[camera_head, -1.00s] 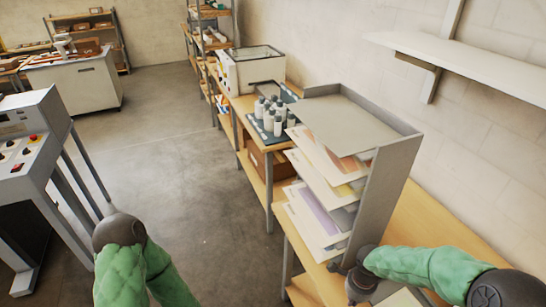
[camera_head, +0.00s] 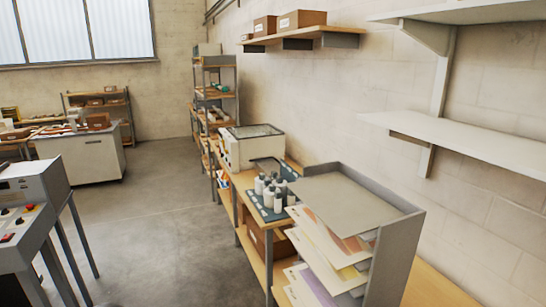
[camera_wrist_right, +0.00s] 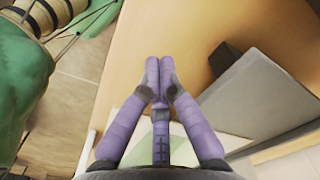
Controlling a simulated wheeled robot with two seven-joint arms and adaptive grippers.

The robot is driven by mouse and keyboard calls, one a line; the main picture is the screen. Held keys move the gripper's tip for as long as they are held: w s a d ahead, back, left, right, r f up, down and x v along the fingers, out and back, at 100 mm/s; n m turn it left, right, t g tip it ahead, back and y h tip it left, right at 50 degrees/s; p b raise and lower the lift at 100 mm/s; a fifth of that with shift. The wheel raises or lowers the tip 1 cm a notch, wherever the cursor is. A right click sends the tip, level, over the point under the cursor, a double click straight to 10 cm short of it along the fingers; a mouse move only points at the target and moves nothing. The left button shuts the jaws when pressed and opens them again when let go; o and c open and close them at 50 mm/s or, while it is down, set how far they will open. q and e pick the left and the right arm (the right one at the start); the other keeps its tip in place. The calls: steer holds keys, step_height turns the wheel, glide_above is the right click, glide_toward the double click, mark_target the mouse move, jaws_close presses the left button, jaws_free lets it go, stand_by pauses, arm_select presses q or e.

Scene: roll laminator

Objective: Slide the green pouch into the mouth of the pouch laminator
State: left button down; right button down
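In the right wrist view, my right gripper (camera_wrist_right: 158,88) points over the wooden bench top. Its purple fingers come together at the tips, and I see nothing between the tips. A pale sheet with a light green area (camera_wrist_right: 139,148) lies behind the fingers, partly hidden by them; I cannot tell whether it is the green pouch. Neither gripper is in the head view. A grey machine with a control panel and red button (camera_head: 31,207) stands at the left edge; I cannot tell whether it is the pouch laminator, and no mouth shows.
A grey sorter rack (camera_head: 397,262) with several paper sheets stands on the bench, and shows as a grey panel (camera_wrist_right: 262,100) in the wrist view. Behind it are several bottles (camera_head: 270,190) and a white box with a glass top (camera_head: 250,150). The floor (camera_head: 165,235) is clear.

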steer(key=shift+s+d, duration=0.1)
steer(key=shift+s, duration=0.05)
stand_by(0.5)
steer(key=shift+s+d, duration=0.25)
steer(key=shift+s, duration=0.35)
steer(key=shift+s+d, duration=0.2)
steer(key=shift+s, duration=0.35)
